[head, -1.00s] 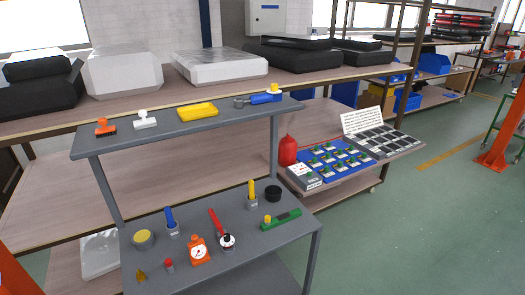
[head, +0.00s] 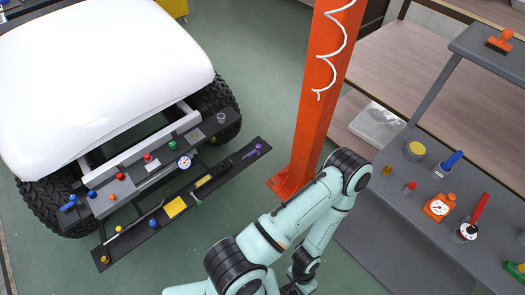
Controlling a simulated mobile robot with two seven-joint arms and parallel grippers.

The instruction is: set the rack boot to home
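The cart (head: 120,85) with a white body and black tyres stands at the left. On its dark lower bar (head: 150,226) lie several small parts. One is a black, ribbed-looking piece (head: 223,165) near the bar's right end, which may be the rack boot; it is too small to be sure. No labelled home spot can be read. One of my arms rises from the bottom middle, bends at the orange post and comes back down. Its lower end is cut by the frame's edge, so neither gripper shows.
An orange post (head: 316,95) with a white coiled cable stands between the cart and a grey bench (head: 385,215) at the right. The bench holds several tools, among them an orange dial gauge (head: 438,207) and a yellow-topped round pot (head: 414,151). Green floor is open between.

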